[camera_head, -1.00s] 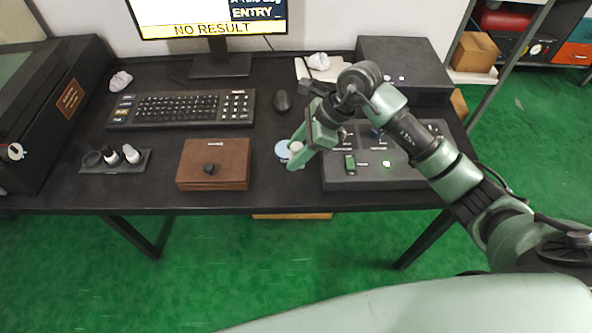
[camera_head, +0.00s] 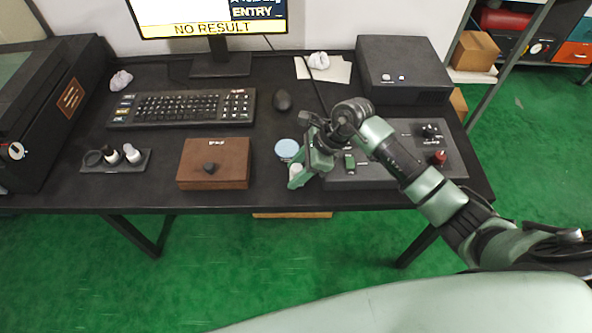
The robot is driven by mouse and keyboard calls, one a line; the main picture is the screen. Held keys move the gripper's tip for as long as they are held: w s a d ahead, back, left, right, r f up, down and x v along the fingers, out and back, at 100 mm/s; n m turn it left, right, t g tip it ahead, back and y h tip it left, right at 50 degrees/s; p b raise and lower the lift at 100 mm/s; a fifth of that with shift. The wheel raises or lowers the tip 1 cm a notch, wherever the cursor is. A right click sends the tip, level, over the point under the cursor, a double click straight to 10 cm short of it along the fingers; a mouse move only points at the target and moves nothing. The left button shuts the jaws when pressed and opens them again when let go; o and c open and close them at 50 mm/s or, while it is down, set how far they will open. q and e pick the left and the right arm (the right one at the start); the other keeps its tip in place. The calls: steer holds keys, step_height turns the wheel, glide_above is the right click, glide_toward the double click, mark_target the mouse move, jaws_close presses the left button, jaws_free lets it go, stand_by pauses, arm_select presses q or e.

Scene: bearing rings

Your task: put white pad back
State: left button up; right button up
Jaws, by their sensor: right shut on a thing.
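My right gripper (camera_head: 298,174) is over the front of the desk, between the brown box and the grey control panel. It is shut on a small white thing (camera_head: 295,170), which seems to be the white pad; the fingers hide part of it. A light blue round disc (camera_head: 286,148) lies on the desk just behind the gripper, apart from the held thing. My left gripper is out of view.
The brown box (camera_head: 215,158) with a dark knob stands left of the gripper. The control panel (camera_head: 375,178) is right of it, under my arm. A small tray (camera_head: 96,168) with two white-topped pieces and a dark ring lies far left, near the keyboard (camera_head: 182,108).

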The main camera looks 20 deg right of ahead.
steer(key=o, duration=1.4)
steer(key=shift+o, duration=0.2)
steer(key=shift+r, duration=0.1)
steer(key=v, duration=1.2)
